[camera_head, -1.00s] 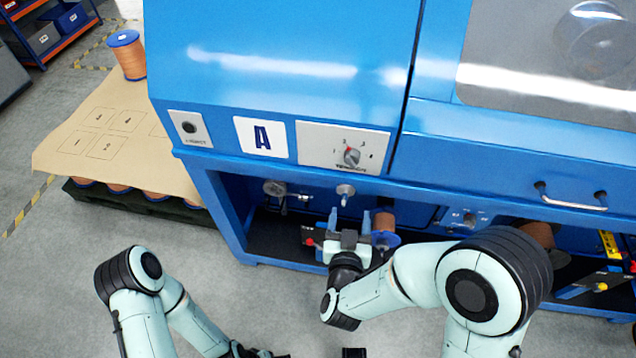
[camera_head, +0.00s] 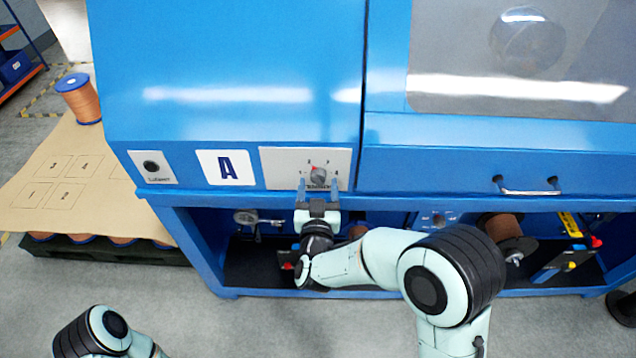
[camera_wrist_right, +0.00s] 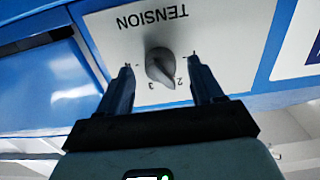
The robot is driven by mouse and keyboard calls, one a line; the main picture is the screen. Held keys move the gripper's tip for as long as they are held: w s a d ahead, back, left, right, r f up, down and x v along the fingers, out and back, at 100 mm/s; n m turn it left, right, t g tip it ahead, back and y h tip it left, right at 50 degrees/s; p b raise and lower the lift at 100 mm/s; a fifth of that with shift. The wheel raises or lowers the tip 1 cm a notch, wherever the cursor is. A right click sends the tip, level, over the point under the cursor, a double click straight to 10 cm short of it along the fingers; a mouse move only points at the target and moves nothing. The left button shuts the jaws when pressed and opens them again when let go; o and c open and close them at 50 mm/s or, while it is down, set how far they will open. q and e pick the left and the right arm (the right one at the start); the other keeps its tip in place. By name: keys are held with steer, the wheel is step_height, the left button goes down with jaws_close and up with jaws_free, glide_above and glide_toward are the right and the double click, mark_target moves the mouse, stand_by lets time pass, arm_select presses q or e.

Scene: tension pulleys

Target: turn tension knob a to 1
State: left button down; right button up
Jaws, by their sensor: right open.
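The tension knob (camera_head: 318,176) is a grey dial on a pale plate (camera_head: 278,165) to the right of the letter A sign (camera_head: 229,167). Its red mark leans up and left, near the 2 on its 1-to-4 scale. In the right wrist view the knob (camera_wrist_right: 160,66) appears upside down, with its ridge pointing near the 2. My right gripper (camera_head: 318,188) is open, its fingers on either side of the knob, with visible gaps in the wrist view; depth contact is unclear. My left arm shows at the lower left, but its gripper is out of frame.
The blue machine's lower ledge (camera_head: 420,202) runs just below the plate. A black button plate (camera_head: 153,167) is left of the A sign. A door handle (camera_head: 527,190) is at the right. Spools and mechanisms sit in the open bay below.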

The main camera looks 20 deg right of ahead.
steer(key=shift+w+d, duration=0.15)
steer(key=shift+w, duration=0.5)
steer(key=c, duration=1.1)
steer(key=shift+o, duration=0.3)
arm_select(q)
steer(key=shift+r, duration=0.2)
arm_select(e)
steer(key=shift+n, duration=0.3)
steer(key=n+p, duration=0.3)
steer(key=n, duration=0.3)
steer(key=shift+r, duration=0.1)
arm_select(q)
steer(key=shift+w+r+p, duration=0.35)
steer(key=shift+r+p, duration=0.05)
steer(key=shift+r, duration=0.5)
steer(key=shift+w+r+p, duration=0.3)
steer(key=shift+r+p, duration=0.15)
steer(key=shift+r, duration=0.45)
steer(key=shift+w+r+p, duration=0.35)
steer(key=shift+r+p, duration=0.05)
steer(key=shift+r, duration=0.5)
arm_select(e)
steer(key=shift+d+n, duration=0.1)
steer(key=shift+n, duration=2.6)
